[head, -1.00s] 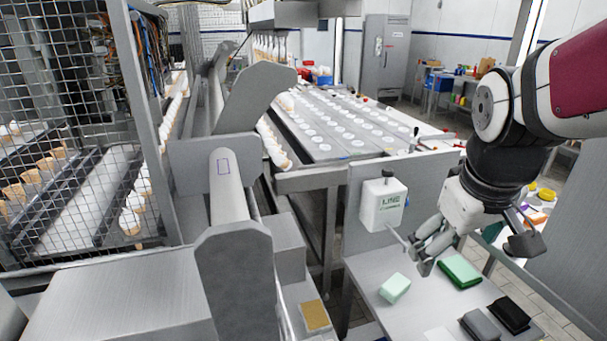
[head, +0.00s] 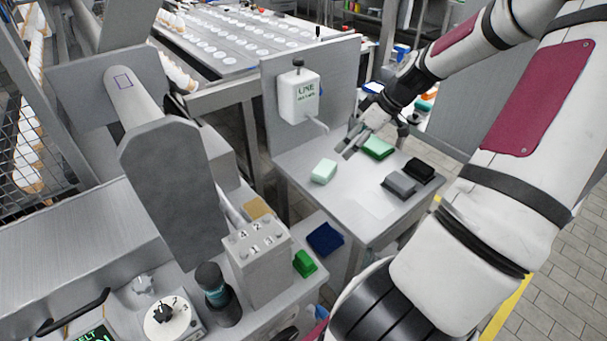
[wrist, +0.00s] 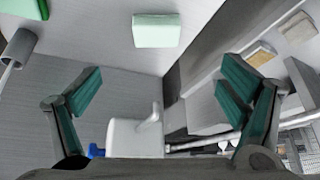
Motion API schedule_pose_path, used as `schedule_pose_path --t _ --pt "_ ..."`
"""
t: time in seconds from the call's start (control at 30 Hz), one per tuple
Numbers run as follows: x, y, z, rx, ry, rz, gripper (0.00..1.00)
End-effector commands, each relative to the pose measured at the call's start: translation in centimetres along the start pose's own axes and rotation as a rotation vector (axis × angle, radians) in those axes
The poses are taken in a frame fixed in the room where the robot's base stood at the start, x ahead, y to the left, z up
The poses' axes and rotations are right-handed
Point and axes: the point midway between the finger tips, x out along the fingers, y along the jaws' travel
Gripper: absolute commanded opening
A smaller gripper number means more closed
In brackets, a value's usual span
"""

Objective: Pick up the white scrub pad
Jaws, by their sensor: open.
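A pale, mint-white block-shaped pad (head: 323,171) lies on the grey side table (head: 296,163), left of a green pad (head: 378,147). It is the palest pad I make out clearly on that table. In the wrist view the same pale pad (wrist: 156,30) is at the top centre, beyond the fingers. My gripper (head: 352,143) is above the table's back part, near the green pad and up and right of the pale pad. It is open and empty, with its teal finger pads (wrist: 165,85) wide apart in the wrist view. The pale pad is not between them.
A white dispenser (head: 298,96) with a spout hangs on the upright panel behind the table. A grey pad (head: 398,184) and a black pad (head: 419,171) lie at right. A tan pad (head: 257,207) lies lower left. The table's front middle is bare, with a pale patch.

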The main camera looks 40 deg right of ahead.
Motion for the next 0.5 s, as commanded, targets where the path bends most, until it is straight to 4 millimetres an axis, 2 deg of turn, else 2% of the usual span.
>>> schedule_pose_path --t 0.1,0.23,0.5 --pt "0.0 1.4 0.9 0.004 0.046 0.015 0.90" --pt "0.7 1.9 1.1 0.002 0.058 0.020 0.90" --pt "5.7 1.8 0.8 0.000 0.056 0.017 0.90"
